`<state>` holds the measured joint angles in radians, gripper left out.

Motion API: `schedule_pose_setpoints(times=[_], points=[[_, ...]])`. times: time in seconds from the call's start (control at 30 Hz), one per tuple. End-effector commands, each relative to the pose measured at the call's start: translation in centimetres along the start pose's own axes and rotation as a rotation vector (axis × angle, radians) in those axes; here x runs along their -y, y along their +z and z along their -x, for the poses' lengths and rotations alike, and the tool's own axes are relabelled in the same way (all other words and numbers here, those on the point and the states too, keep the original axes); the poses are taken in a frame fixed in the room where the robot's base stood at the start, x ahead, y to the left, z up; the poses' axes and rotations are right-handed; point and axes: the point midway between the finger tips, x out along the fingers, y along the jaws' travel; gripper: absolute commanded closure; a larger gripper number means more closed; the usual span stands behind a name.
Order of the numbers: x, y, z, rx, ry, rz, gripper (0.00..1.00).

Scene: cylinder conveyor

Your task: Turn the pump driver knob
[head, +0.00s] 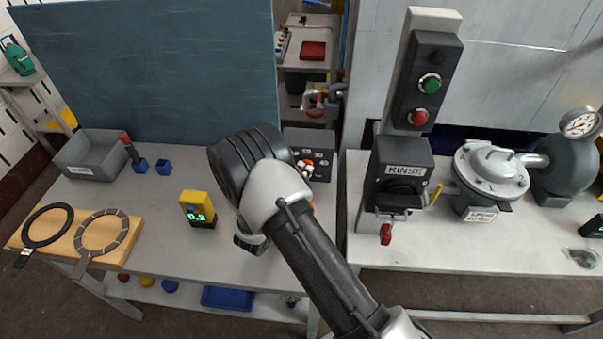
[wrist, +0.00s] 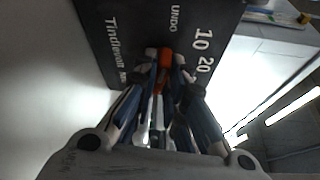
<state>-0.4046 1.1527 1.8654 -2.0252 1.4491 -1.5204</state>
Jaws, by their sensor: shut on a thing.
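The pump driver is a dark box with white dial numbers; it stands at the back right of the left table in the head view (head: 322,141) and fills the top of the wrist view (wrist: 130,22). Its orange-red knob (wrist: 165,57) sits on the face, below the word UNDO and left of 10 and 20. My gripper (wrist: 164,72) is shut on the knob, a finger on each side. In the head view my arm covers the gripper and the left part of the box. The knob's exact pointer setting is hard to tell.
A yellow meter (head: 198,208) stands left of my arm. Farther left are a grey bin (head: 92,160) and a wooden board (head: 62,245) with two rings. A RINSE unit (head: 402,160) and a grey pump (head: 490,170) stand on the right table.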

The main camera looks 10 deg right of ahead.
Motion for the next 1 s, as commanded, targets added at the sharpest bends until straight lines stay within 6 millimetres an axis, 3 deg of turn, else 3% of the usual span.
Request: schedule_pose_setpoints(times=[0.1,0.57,1.0], points=[[0.00,-0.01,0.01,0.000,0.000,0.000,1.00],[0.12,0.00,0.01,0.000,0.015,-0.035,1.00],[0.57,-0.02,-0.03,0.000,0.133,-0.319,1.00]])
